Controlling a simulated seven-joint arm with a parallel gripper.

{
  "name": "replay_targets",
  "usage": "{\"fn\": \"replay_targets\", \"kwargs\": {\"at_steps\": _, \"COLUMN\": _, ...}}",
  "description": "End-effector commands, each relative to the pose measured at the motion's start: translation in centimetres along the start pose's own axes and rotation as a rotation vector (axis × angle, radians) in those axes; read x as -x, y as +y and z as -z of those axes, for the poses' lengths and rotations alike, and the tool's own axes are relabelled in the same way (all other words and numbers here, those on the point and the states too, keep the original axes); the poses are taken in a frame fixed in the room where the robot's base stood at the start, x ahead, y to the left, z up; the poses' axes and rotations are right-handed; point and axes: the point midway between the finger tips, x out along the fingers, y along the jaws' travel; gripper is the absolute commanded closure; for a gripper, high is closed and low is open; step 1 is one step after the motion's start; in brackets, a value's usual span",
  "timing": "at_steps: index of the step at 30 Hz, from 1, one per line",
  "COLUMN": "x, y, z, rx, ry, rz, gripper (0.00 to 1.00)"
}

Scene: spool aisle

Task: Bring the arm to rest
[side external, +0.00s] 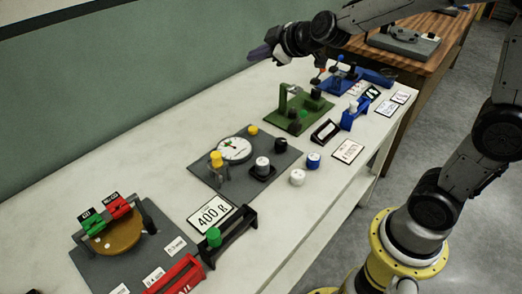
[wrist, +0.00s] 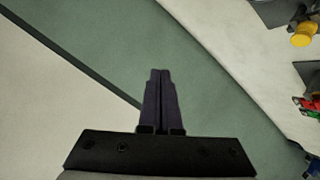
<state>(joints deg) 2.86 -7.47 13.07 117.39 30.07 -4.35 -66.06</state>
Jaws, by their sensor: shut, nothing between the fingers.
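My gripper (side external: 259,54) is raised above the far side of the white bench (side external: 135,154), close in the picture to the green wall. In the wrist view my gripper (wrist: 161,78) has its two dark fingers together, with nothing between them. Behind the fingers in that view is the green wall (wrist: 205,85). My arm reaches in from the right in the side view. Its fingers appear clear of the things on the bench.
The bench holds a grey plate with a white dial (side external: 234,150), a green fixture (side external: 297,107), blue fixtures (side external: 355,112), a grey board with red and green blocks (side external: 105,222), and a "400 g" card (side external: 213,214). A wooden table (side external: 440,42) stands behind at right.

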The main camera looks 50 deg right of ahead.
Motion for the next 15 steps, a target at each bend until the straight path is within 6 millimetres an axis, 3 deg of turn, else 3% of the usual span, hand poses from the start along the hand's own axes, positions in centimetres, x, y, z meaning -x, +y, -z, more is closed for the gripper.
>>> {"fn": "replay_targets", "kwargs": {"at_steps": 1, "x": 2.9, "y": -0.3, "z": 0.9, "rx": -0.013, "ry": 0.03, "rz": 0.019, "gripper": 1.0}}
{"fn": "replay_targets", "kwargs": {"at_steps": 4, "x": 7.9, "y": -1.7, "z": 1.3, "rx": -0.052, "ry": 0.053, "rz": 0.076, "gripper": 1.0}}
{"fn": "replay_targets", "kwargs": {"at_steps": 8, "x": 13.9, "y": -4.2, "z": -0.2, "rx": -0.118, "ry": 0.032, "rz": 0.156, "gripper": 1.0}}
{"fn": "replay_targets", "kwargs": {"at_steps": 11, "x": 17.8, "y": -6.3, "z": -2.9, "rx": -0.182, "ry": -0.03, "rz": 0.209, "gripper": 1.0}}
{"fn": "replay_targets", "kwargs": {"at_steps": 15, "x": 22.0, "y": -9.3, "z": -8.4, "rx": -0.305, "ry": -0.193, "rz": 0.255, "gripper": 1.0}}
